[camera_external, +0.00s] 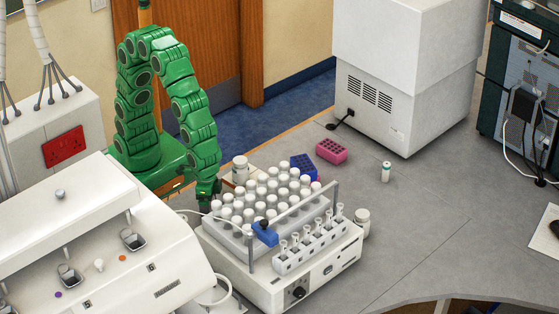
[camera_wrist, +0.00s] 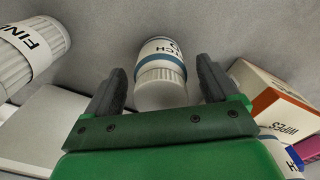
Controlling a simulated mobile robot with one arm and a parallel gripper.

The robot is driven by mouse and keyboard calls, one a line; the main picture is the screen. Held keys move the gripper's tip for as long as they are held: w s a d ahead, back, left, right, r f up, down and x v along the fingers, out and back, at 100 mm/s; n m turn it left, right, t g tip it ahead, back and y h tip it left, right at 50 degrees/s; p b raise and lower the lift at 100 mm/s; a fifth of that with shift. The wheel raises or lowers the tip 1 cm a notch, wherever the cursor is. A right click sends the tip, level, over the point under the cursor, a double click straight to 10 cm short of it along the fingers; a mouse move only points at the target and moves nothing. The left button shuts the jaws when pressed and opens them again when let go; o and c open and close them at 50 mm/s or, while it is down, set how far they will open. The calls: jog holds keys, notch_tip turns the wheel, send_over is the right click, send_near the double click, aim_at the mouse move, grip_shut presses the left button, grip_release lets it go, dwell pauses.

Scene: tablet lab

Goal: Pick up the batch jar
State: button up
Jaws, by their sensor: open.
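The batch jar (camera_wrist: 162,62) is white with a ribbed cap and a blue-banded label, of which "TCH" can be read. In the wrist view it lies between the two dark fingers of my gripper (camera_wrist: 158,82), its cap toward the palm. The fingers are open, with a gap on both sides of the cap. In the external view my gripper (camera_external: 207,193) is low behind the white tube machine, its fingertips not clearly visible. A white-capped jar (camera_external: 240,170) stands close to its right; I cannot tell whether it is the batch jar.
A jar labelled "FIN…" (camera_wrist: 30,48) is left of my fingers, and a wipes box (camera_wrist: 272,100) is close on the right. The tube machine (camera_external: 290,287) crowds the front. Blue (camera_external: 304,166) and pink (camera_external: 331,152) racks stand behind.

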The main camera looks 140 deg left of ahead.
jog(key=shift+f, duration=0.1)
jog(key=c, duration=1.2)
jog(key=shift+r, duration=0.35)
notch_tip(320, 180, up, 2)
jog(key=shift+r, duration=0.1)
jog(key=s+r, duration=1)
jog(key=s, duration=0.4)
jog(key=shift+a, duration=0.3)
